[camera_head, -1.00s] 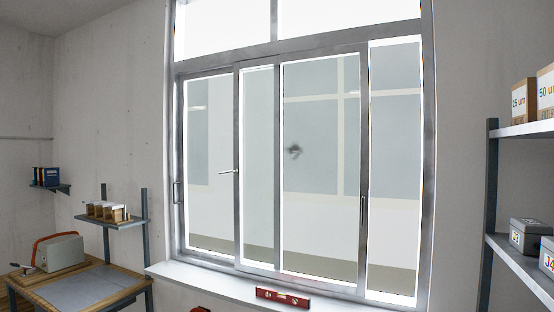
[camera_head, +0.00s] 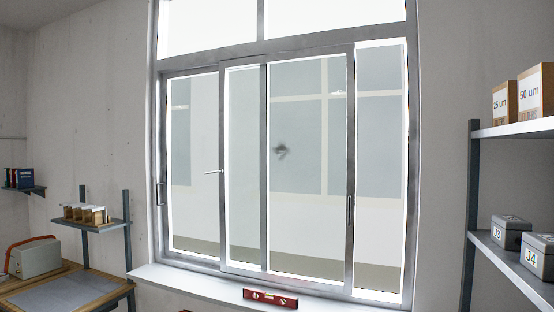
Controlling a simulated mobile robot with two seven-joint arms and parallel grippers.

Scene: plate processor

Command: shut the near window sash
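The window has a grey metal frame with two sliding sashes. The near sash (camera_head: 355,165) stands in front and overlaps part of the other sash (camera_head: 165,150). An open gap (camera_head: 382,170) shows between the near sash's right stile and the right side of the frame. A dark upright pull handle (camera_head: 350,211) is on the near sash's right stile. A small light lever (camera_head: 214,171) sticks out at its left stile. Another dark handle (camera_head: 160,194) is on the far left stile. Neither gripper is in view.
A red spirit level (camera_head: 270,298) lies on the white sill (camera_head: 190,284) below the window. A shelf unit (camera_head: 510,262) with labelled boxes stands at the right. At the left are a wooden bench (camera_head: 100,300), a grey machine (camera_head: 35,257) and small wall shelves (camera_head: 90,226).

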